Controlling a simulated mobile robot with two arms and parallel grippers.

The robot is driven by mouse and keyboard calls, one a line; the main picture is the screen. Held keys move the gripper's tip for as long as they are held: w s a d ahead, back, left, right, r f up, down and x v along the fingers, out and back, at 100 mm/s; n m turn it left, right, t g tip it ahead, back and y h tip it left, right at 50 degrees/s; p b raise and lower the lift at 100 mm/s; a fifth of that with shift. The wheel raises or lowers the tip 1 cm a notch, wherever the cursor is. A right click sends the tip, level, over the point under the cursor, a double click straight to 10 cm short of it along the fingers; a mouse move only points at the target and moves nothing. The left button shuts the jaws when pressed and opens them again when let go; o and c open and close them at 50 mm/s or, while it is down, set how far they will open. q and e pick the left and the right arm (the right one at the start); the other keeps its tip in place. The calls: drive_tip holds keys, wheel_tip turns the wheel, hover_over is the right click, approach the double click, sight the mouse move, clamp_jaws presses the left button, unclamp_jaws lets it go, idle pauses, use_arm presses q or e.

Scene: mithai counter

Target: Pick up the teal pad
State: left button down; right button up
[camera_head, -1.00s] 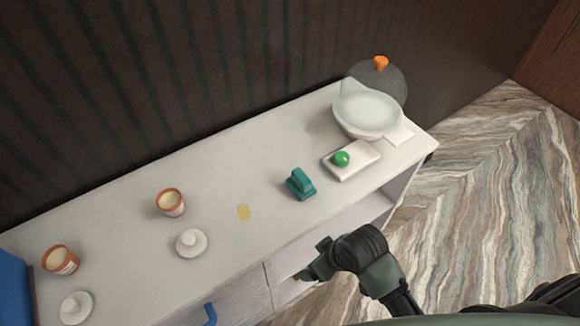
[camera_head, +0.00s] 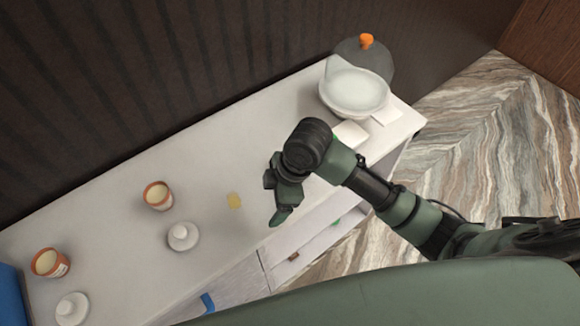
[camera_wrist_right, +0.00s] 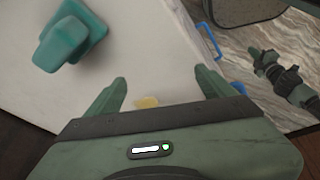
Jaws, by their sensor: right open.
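The teal pad (camera_wrist_right: 72,32) is a block with a raised grip on a flat base. It lies on the white counter at the upper left of the right wrist view. In the head view my right gripper and wrist hide it. My right gripper (camera_wrist_right: 160,76) is open and empty, its fingers apart over the counter. The pad lies outside the fingers, beyond the left one. In the head view the right gripper (camera_head: 276,198) is over the counter's front part. A dark green arm, apparently mine, ends in what looks like my left gripper (camera_wrist_right: 262,58); its jaws are too small to read.
Two orange cups (camera_head: 158,196) (camera_head: 50,263) and two white lidded dishes (camera_head: 183,237) (camera_head: 72,309) stand left. A white bowl (camera_head: 353,106), clear dome (camera_head: 364,64) and partly hidden white tray (camera_head: 349,134) are right.

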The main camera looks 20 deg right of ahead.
drive_tip(key=w+d+n, duration=0.1)
drive_tip(key=w+d+r+n, duration=0.1)
drive_tip(key=w, duration=0.1)
drive_tip(key=w+d+r+n+h, duration=0.1)
drive_tip(key=shift+w+r+g, duration=0.25)
drive_tip(key=shift+w+g, duration=0.15)
drive_tip(key=w+d+r+n, duration=0.1)
drive_tip(key=w+d+r, duration=0.1)
drive_tip(key=w+d+r+n+g+h, duration=0.1)
drive_tip(key=w+d+r, duration=0.1)
drive_tip(key=d, duration=0.1)
drive_tip(key=shift+w+d+r, duration=0.25)
drive_tip(key=shift+w+r, duration=0.15)
drive_tip(key=f+p, duration=0.1)
drive_tip(key=f, duration=0.3)
drive_tip(key=a+f+p, duration=0.1)
drive_tip(key=f, duration=0.2)
drive_tip(key=shift+s+p, duration=0.15)
drive_tip(key=shift+p, duration=0.2)
drive_tip(key=shift+f, duration=0.25)
drive_tip(key=c, duration=1.4)
drive_tip(key=shift+c, duration=0.2)
drive_tip(key=shift+r, duration=0.1)
wheel_tip(320, 180, up, 20)
drive_tip(key=b, duration=0.3)
drive_tip(key=shift+b, duration=0.35)
